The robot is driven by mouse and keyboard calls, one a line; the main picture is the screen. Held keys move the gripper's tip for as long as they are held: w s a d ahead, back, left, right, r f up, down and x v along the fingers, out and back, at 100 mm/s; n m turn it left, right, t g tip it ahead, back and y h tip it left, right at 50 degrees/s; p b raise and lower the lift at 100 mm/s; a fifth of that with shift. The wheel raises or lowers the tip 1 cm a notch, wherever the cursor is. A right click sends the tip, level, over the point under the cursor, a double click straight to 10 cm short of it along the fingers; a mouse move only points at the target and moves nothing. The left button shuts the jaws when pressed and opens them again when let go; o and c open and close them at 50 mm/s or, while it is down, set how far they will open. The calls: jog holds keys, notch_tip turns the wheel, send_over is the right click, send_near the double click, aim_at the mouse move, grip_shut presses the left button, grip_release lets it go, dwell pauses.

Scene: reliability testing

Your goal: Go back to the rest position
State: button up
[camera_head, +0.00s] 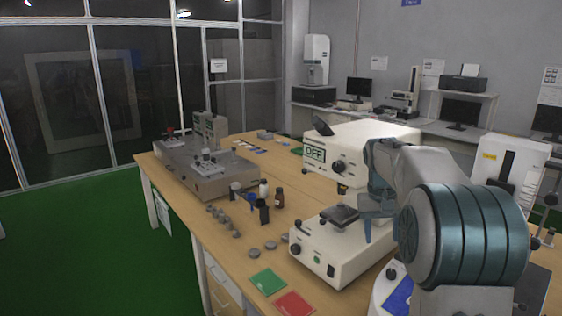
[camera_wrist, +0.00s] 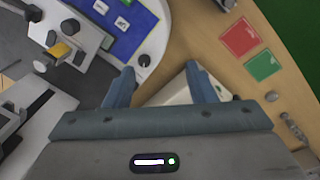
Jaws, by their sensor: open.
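My gripper (camera_wrist: 163,88) is open and empty in the wrist view, with its two blue-grey fingers apart. Below the fingers are the wooden tabletop and part of a white machine. In the head view my gripper (camera_head: 366,212) is partly hidden by my own arm. My arm is bent over the right side of the table.
The wooden table (camera_head: 215,235) holds a grey instrument (camera_head: 192,172) at left, several small bottles and grey discs, a green card (camera_head: 268,281) and a red card (camera_head: 295,304). A white device (camera_head: 510,165) stands at right. Green floor (camera_head: 60,240) is open at left.

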jog(key=s+a+f+t, duration=0.1)
jog(key=s+a, duration=0.2)
jog(key=s, duration=0.6)
jog(key=s+a+f+n+t+y, duration=0.1)
jog(key=s+a, duration=0.3)
jog(key=s, duration=0.6)
jog(key=s+a+f+t, duration=0.1)
jog(key=s+a+f, duration=0.2)
jog(key=s, duration=0.6)
jog(key=shift+s+a+f+n+y, duration=0.15)
jog(key=shift+a+f+n+y, duration=0.05)
jog(key=shift+a+n+y, duration=0.1)
